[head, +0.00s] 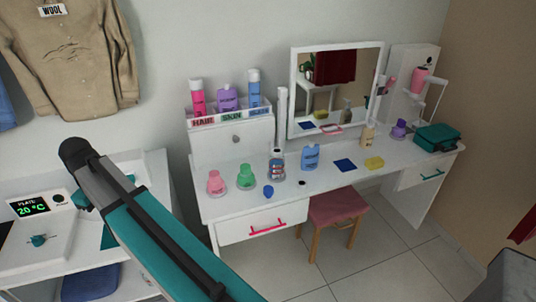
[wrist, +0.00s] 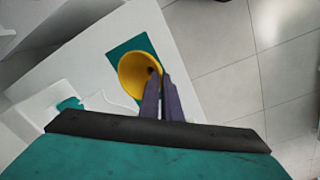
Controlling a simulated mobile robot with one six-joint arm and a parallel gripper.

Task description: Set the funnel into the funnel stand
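The yellow funnel (wrist: 133,72) shows in the wrist view with its wide mouth turned toward the camera. My gripper (wrist: 160,74) has its two dark fingers close together at the funnel's right rim. One finger lies over the inside of the cone and the other is outside it, so they look shut on the funnel wall. The teal mat (wrist: 124,47) shows behind the funnel; its exact height above the mat is hard to tell. In the head view my arm hides the funnel and gripper. I cannot make out the funnel stand in either view.
A white unit with a plate display (head: 35,206) stands at the left. The white vanity (head: 225,207) holds several bottles, a mirror (head: 333,85) and a teal case (head: 436,138). A pink stool (head: 334,206) stands below it. Open tiled floor (head: 385,262) is at the right.

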